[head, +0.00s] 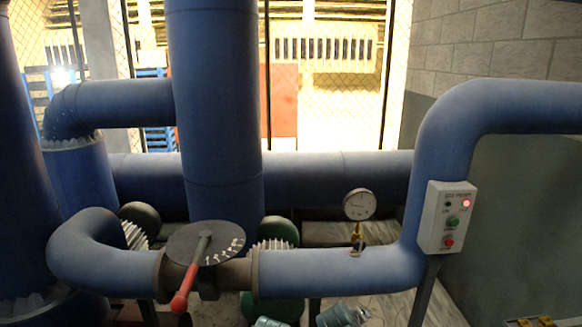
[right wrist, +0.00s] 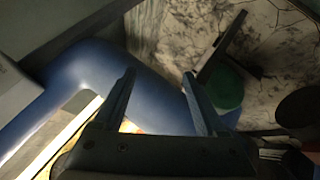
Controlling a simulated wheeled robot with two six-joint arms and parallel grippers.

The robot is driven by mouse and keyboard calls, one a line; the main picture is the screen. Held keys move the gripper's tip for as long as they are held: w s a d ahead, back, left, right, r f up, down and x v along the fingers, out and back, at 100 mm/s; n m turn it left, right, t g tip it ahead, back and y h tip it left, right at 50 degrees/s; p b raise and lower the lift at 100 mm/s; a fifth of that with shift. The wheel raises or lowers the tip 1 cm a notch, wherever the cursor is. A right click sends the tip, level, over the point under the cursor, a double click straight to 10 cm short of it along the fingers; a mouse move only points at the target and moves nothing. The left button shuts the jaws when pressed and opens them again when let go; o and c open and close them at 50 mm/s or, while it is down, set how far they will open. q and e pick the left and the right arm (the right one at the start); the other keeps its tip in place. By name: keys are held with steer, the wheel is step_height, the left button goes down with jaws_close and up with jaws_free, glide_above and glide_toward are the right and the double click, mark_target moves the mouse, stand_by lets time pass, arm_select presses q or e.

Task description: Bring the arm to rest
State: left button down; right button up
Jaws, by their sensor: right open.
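My right gripper (right wrist: 159,73) shows in the right wrist view with its two dark fingers spread apart and nothing between them. A blue pipe (right wrist: 85,85) lies behind the fingers in that view; I cannot tell the distance. I cannot make out the right gripper in the head view, and my left gripper is not in view. In the head view a valve with a red-gripped lever (head: 190,275) and a dark marked dial (head: 207,243) sits on the lower blue pipe (head: 320,272). No gripper touches the lever there.
A pressure gauge (head: 359,204) stands on the lower pipe. A thick vertical blue pipe (head: 215,110) rises in the middle. A grey wall (head: 520,190) bounds the right.

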arm_select(q)
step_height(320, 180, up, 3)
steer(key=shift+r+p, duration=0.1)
steer(key=shift+p, duration=1)
arm_select(e)
steer(key=s+a+f+g+y, duration=0.1)
steer(key=s+a+g, duration=0.3)
steer(key=s+a, duration=0.2)
steer(key=s+a+f+g+y, duration=0.2)
steer(key=s+a, duration=0.4)
steer(key=s, duration=0.5)
steer(key=shift+g+y, duration=0.3)
steer(key=shift+g, duration=0.6)
steer(key=shift+w, duration=0.1)
